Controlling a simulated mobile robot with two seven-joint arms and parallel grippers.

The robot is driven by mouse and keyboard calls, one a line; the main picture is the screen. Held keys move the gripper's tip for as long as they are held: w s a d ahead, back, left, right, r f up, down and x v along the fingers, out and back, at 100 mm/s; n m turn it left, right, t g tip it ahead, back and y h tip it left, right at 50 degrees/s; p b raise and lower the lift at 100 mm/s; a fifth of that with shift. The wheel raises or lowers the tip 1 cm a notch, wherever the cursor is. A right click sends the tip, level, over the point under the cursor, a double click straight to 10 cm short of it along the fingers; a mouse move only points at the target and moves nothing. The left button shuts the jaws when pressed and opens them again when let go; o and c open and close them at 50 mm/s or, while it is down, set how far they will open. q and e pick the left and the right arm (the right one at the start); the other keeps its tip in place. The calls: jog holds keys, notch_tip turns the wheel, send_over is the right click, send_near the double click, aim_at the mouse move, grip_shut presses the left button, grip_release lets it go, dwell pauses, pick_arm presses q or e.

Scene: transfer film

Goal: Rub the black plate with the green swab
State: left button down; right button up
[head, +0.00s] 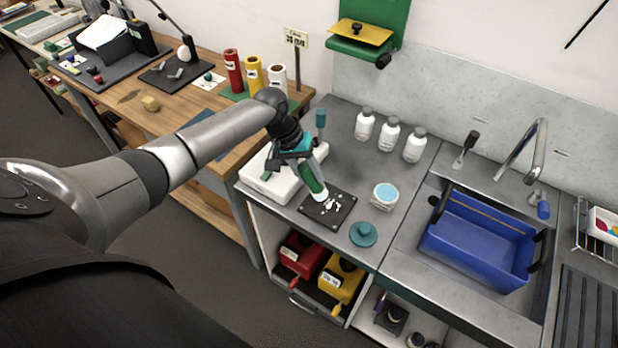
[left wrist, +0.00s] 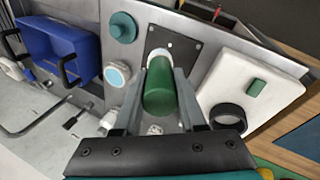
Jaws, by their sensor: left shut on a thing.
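The black plate (head: 337,213) lies flat on the grey counter, with white specks or patches on it. It also shows in the left wrist view (left wrist: 185,42), with small holes at its corners. My left gripper (head: 301,160) is above the plate's left side, shut on the green swab (head: 313,182). The swab has a green handle and a white tip; in the left wrist view the swab (left wrist: 160,92) lies between the two fingers. Its white tip is at the plate's left part; whether it touches the plate I cannot tell. My right gripper is not in view.
A white box (head: 268,185) stands left of the plate. A teal lid with a knob (head: 363,234) and a jar with light-blue contents (head: 384,196) are to the right. White bottles (head: 389,134) stand behind. A blue basin (head: 478,238) sits in the sink.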

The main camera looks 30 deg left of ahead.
pick_arm(q)
jog(key=shift+w, duration=0.1)
dwell(0.3)
jog(key=shift+d+f, duration=0.2)
jog(key=shift+d, duration=0.4)
jog(key=shift+d+f, duration=0.2)
jog(key=shift+d, duration=0.35)
